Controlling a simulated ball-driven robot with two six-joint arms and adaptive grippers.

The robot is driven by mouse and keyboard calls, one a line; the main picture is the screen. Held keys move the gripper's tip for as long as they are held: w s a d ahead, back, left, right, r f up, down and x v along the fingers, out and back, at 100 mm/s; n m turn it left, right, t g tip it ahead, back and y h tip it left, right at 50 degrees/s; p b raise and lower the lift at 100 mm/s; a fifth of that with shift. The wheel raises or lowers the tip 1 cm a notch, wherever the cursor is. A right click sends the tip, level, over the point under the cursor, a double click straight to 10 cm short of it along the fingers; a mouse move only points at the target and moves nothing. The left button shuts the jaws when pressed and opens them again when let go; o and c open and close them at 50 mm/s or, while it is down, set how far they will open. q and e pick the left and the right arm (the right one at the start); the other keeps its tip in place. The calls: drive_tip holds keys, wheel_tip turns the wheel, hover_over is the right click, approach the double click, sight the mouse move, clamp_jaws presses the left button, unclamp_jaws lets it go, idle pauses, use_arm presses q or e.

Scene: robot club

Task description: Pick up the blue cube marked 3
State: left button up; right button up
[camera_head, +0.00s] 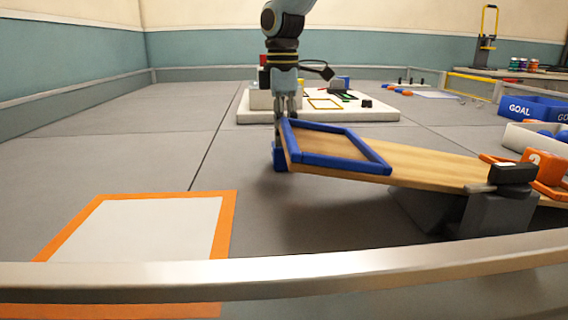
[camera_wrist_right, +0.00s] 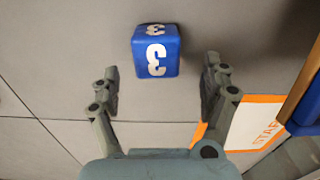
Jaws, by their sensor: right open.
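The blue cube marked 3 (camera_wrist_right: 157,52) sits on the grey floor in the right wrist view, with a white 3 on its top and side faces. It lies just ahead of my right gripper (camera_wrist_right: 161,78), whose two fingers are spread apart with nothing between them. In the head view my right gripper (camera_head: 287,113) points down from the top, above the cube (camera_head: 278,158). There the cube is partly hidden behind the raised end of the plank. My left gripper does not show.
A tilted wooden plank (camera_head: 430,166) with a blue frame (camera_head: 350,165) at its raised end stands close beside the cube. An orange-bordered white mat (camera_head: 228,215) lies at front left. A white platform (camera_head: 385,115) stands behind.

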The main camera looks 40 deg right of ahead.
sight(279, 162)
drive_tip(key=f, duration=0.2)
drive_tip(key=f+b, duration=0.2)
drive_tip(key=f, duration=0.1)
drive_tip(key=shift+d+f, duration=0.35)
drive_tip(key=shift+d, duration=0.05)
drive_tip(key=shift+f, duration=0.35)
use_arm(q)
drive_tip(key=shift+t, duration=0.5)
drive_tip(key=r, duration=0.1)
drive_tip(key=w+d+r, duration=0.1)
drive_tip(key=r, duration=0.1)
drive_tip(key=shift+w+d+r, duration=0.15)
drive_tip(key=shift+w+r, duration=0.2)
use_arm(e)
drive_tip(key=shift+r, duration=0.1)
drive_tip(key=c, duration=1.3)
drive_tip(key=shift+o, duration=0.2)
drive_tip(key=shift+r, duration=0.1)
